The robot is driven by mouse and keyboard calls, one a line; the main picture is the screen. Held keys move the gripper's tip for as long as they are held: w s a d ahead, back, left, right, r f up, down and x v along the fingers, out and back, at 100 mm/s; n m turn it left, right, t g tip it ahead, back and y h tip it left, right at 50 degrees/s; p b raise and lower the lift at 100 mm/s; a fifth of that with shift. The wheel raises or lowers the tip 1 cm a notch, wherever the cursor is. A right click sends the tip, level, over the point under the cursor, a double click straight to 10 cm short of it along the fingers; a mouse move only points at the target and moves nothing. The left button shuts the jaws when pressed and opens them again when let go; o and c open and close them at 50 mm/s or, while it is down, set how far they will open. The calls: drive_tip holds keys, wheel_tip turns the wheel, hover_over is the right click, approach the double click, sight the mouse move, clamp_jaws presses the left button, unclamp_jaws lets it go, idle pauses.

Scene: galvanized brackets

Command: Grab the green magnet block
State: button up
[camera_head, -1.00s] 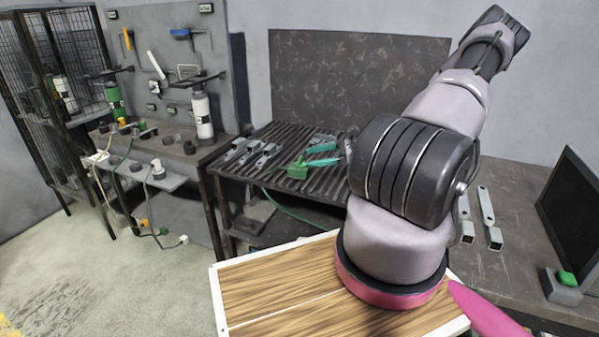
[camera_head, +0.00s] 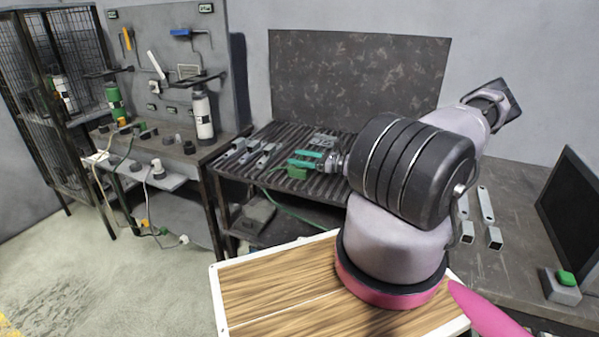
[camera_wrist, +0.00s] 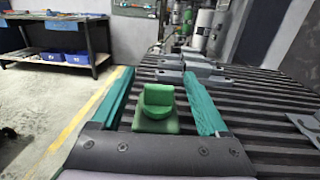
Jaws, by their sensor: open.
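In the head view the green block (camera_head: 297,173) shows at the slatted table's front part, partly covered by my gripper. My gripper (camera_wrist: 160,85) is open, with a teal finger on each side of the block in the wrist view. The block appears between the fingers, with gaps on both sides. In the head view my gripper (camera_head: 306,160) is low over the slats, pointing left.
Several grey brackets (camera_wrist: 196,66) lie on the slats beyond the block. The slatted table (camera_head: 240,172) has a green cable hanging at its front. A bench with a white bottle (camera_head: 202,115) stands to the left. A monitor (camera_head: 572,215) stands at the right.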

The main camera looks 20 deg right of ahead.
drive_tip(key=shift+x, duration=1.6)
clamp_jaws()
